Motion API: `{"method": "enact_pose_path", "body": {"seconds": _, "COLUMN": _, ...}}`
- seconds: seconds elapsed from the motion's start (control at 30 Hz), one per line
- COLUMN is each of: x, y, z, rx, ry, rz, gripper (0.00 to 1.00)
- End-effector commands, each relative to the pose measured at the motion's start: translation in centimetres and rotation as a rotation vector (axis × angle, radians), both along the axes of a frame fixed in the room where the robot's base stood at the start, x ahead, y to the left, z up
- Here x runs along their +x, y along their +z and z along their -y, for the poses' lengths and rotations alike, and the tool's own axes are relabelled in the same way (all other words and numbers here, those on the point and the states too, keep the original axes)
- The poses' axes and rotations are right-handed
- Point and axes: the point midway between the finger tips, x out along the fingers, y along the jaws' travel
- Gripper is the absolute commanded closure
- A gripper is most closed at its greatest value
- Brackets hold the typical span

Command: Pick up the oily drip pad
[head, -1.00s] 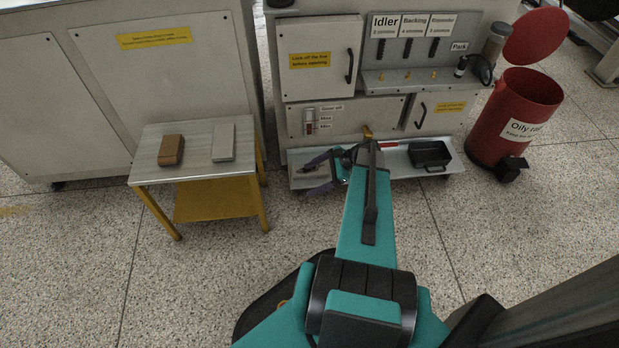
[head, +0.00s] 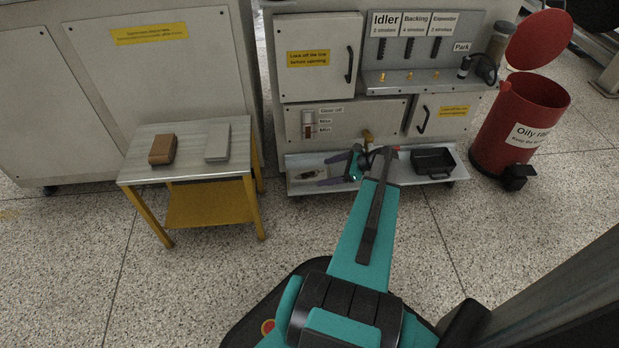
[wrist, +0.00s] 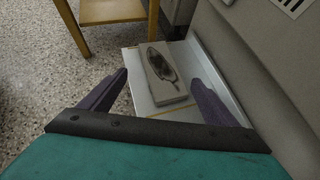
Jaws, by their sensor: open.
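The oily drip pad (head: 311,173) lies on the left part of the low metal shelf (head: 295,187) at the foot of the machine. In the wrist view the pad (wrist: 181,97) is a pale grey rectangle with a dark oval stain in its middle. My gripper (head: 325,171) is open and empty, with its purple fingers pointing left toward the pad. In the wrist view the pad shows ahead, between the two finger tips, and it looks apart from them. The gap in height is hard to judge.
A black tray (head: 433,160) sits at the shelf's right end. A red oily-rag bin (head: 495,130) with its lid raised stands to the right. A small table (head: 190,151) holds a brown block (head: 162,149) and a grey block (head: 217,143). The machine front rises behind the shelf.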

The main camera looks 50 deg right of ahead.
Motion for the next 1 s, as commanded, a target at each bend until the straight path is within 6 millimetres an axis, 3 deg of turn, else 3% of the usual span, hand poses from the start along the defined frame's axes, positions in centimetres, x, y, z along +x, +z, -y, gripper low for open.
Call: {"method": "enact_pose_path", "body": {"seconds": 1.0, "x": 2.7, "y": -2.5, "z": -1.3, "rx": -0.001, "ry": -0.005, "rz": 0.0, "gripper": 0.18}}
